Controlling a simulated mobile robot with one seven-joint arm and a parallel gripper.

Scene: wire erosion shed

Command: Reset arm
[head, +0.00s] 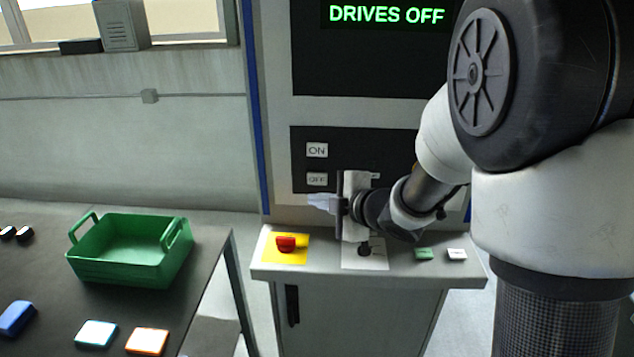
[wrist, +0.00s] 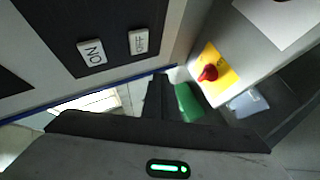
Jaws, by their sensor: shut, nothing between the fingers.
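My arm reaches in from the right in the head view. My gripper (head: 322,202) is shut and empty, in front of the machine's panel and above the shelf, with its fingers pointing left. In the wrist view its dark fingers (wrist: 158,98) show closed together. The machine's screen (head: 385,14) reads DRIVES OFF. The ON label (head: 317,150) and OFF label (head: 317,179) are on the panel just above the gripper; both also show in the wrist view. A red knob (head: 286,243) on a yellow plate is on the shelf, below and left of the gripper.
The shelf (head: 262,270) also carries a green button (head: 424,254) and a white button (head: 457,254) at right. On the dark table (head: 215,265) at left stand a green basket (head: 125,273), a blue block (head: 16,318) and two coloured blocks. A gap separates table and machine.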

